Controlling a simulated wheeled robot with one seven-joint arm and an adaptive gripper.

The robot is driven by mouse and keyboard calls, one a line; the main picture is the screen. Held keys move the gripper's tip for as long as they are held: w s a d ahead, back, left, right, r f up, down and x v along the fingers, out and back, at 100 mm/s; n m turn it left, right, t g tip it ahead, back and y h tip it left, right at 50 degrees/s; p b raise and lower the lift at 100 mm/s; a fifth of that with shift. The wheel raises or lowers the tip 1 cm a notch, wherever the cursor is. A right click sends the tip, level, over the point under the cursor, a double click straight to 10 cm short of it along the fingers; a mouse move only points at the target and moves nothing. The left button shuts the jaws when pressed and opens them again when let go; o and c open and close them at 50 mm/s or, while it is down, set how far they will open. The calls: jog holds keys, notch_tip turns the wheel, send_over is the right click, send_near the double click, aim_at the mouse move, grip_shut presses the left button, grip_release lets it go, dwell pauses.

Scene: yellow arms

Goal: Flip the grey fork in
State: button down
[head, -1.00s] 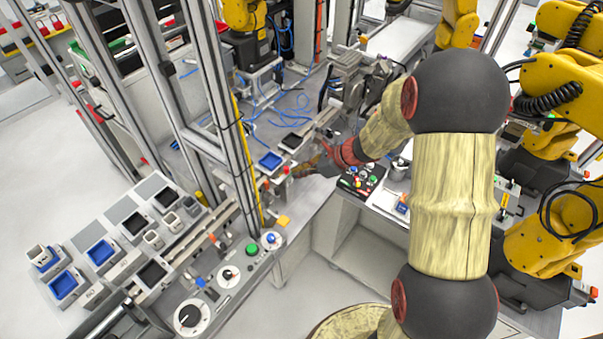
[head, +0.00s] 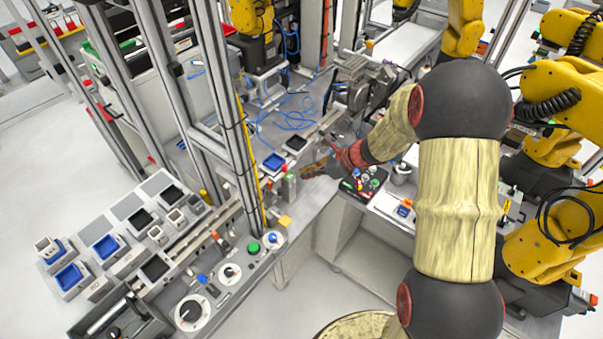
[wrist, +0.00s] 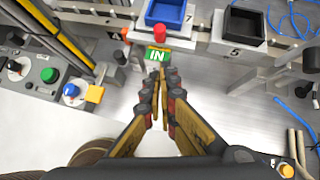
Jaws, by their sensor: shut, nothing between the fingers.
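A block with a green IN label (wrist: 157,54) and a red cap (wrist: 159,34) stands just beyond my fingertips in the wrist view. In the head view it is a small greenish post (head: 289,186) on the bench edge. My gripper (wrist: 160,76) has its fingers together and empty, pointing at the label's lower edge; whether they touch it I cannot tell. In the head view my gripper (head: 312,170) is just right of the post, over the bench. I cannot pick out the grey fork with certainty; grey metal brackets lie around the label.
A blue tray (wrist: 165,13) and a black tray (wrist: 241,27) sit behind the label. A panel with green (wrist: 49,74) and blue (wrist: 71,90) knobs lies left. A button box (head: 363,183) is right of my gripper. Blue cables (head: 290,120) lie loose behind. A tall post stands left.

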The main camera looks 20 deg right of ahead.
jog(key=p+v, duration=0.1)
jog(key=v, duration=0.9)
jog(key=s+a+n+g+h, duration=0.2)
jog(key=s+n+g, duration=0.2)
jog(key=s+n, duration=0.95)
jog(key=s+a+r+n+t+h+b, duration=0.2)
jog(key=s+r+n+b, duration=0.1)
jog(key=s+r+n, duration=0.2)
jog(key=s+a+r+n+t+h+b, duration=0.2)
jog(key=s+r+n+h+b, duration=0.1)
jog(key=s+n, duration=0.4)
jog(key=b+v, duration=0.1)
jog(key=v, duration=0.2)
